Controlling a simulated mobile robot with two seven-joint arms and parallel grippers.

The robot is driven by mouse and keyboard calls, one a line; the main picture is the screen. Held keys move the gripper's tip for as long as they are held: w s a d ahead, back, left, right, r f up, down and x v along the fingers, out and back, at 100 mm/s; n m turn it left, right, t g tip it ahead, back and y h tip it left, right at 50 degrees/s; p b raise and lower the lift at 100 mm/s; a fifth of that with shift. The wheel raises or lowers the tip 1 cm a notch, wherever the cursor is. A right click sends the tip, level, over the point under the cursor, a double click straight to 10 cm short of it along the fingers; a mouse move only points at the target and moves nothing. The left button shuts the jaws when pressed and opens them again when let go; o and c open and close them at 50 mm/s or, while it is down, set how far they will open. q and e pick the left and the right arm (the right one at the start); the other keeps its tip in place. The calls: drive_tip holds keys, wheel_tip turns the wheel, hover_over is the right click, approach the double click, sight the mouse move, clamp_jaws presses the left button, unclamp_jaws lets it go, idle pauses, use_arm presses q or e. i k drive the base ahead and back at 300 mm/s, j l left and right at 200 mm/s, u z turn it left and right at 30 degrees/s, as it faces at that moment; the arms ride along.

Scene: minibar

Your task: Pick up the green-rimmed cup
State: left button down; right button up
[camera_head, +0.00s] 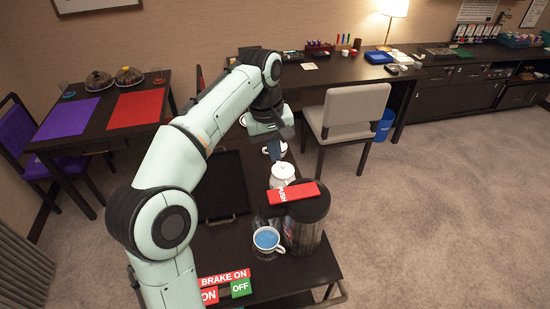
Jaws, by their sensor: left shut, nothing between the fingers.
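My left gripper (274,153) points down at the far part of the dark cart, shut and empty. A white cup (283,151) is right at its fingertips, partly hidden by them; I cannot tell whether they touch. I cannot make out a green rim on any cup. My right gripper is not in view.
A black tray (222,213) lies at left. A beige chair (347,113) stands beyond, before a long desk. Open carpet lies at right.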

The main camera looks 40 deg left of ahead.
sight(266, 239)
drive_tip(key=u, duration=1.45)
drive_tip(key=k+j, duration=0.4)
